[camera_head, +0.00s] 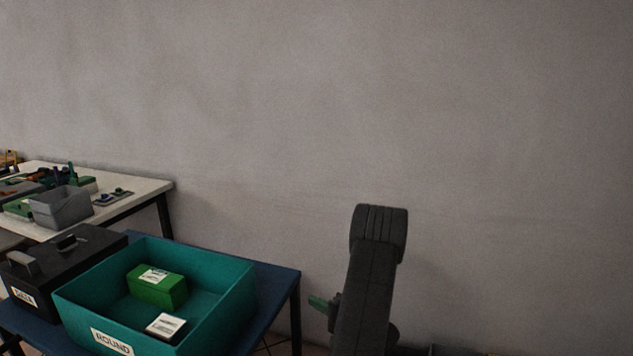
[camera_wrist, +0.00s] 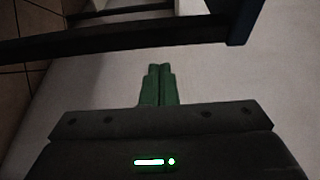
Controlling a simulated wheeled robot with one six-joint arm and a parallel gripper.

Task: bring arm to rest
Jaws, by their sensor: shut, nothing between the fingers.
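My gripper (camera_wrist: 158,72) shows in the wrist view with its two green fingers together and nothing between them. Behind the fingers is a plain pale surface, with a dark bar and a dark leg beyond. In the head view my dark arm stands upright at the lower right, in front of the wall. A small green part of my gripper (camera_head: 318,302) sticks out to the left of the arm there. The rest of the gripper is hidden behind the arm.
A blue table (camera_head: 276,273) at lower left bears a teal bin (camera_head: 222,305) marked ROUND, with a green box (camera_head: 157,287) and a white-labelled item (camera_head: 166,325) inside. A black case (camera_head: 66,262) stands beside it. A pale workbench (camera_head: 148,190) holds a grey bin (camera_head: 61,208).

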